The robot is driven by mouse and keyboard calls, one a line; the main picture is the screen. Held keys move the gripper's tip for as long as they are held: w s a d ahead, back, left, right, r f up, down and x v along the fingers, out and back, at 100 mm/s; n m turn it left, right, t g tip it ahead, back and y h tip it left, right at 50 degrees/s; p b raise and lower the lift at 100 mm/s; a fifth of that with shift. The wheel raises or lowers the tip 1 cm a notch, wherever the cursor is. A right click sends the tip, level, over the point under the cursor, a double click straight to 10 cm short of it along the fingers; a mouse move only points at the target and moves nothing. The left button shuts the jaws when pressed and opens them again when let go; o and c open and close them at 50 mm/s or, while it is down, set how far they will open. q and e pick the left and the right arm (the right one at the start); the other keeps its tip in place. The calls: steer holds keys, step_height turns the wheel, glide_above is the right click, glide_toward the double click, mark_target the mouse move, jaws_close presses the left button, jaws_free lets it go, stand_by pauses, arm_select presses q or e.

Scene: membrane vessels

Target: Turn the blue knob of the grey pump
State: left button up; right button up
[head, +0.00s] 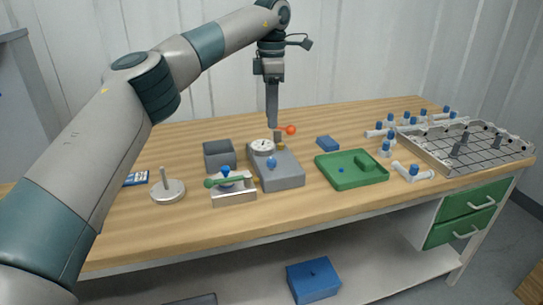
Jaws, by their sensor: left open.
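The grey pump (283,174) is a box-shaped unit on the wooden bench, with a round white dial (263,146) on top towards the back. A small blue knob (271,162) shows on the pump near its left front. My left gripper (273,122) points down from above, over the back of the pump by the dial and an orange ball (291,130). It is open, and its fingers overlap in this view. I cannot tell whether it touches anything. The knob is apart from it, lower and nearer. My right gripper is not in view.
A metal fixture with a green bar (230,182) stands just left of the pump, with a grey bin (219,154) behind. A green tray (340,180) lies to the right. White fittings and a metal rack (470,147) fill the right end. The front bench strip is clear.

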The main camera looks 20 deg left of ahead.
mark_target(272, 160)
arm_select(q)
step_height(272, 160, down, 14)
steer(key=shift+r+p, duration=0.25)
steer(key=shift+p, duration=0.25)
steer(key=shift+c, duration=0.7)
steer(key=c, duration=0.9)
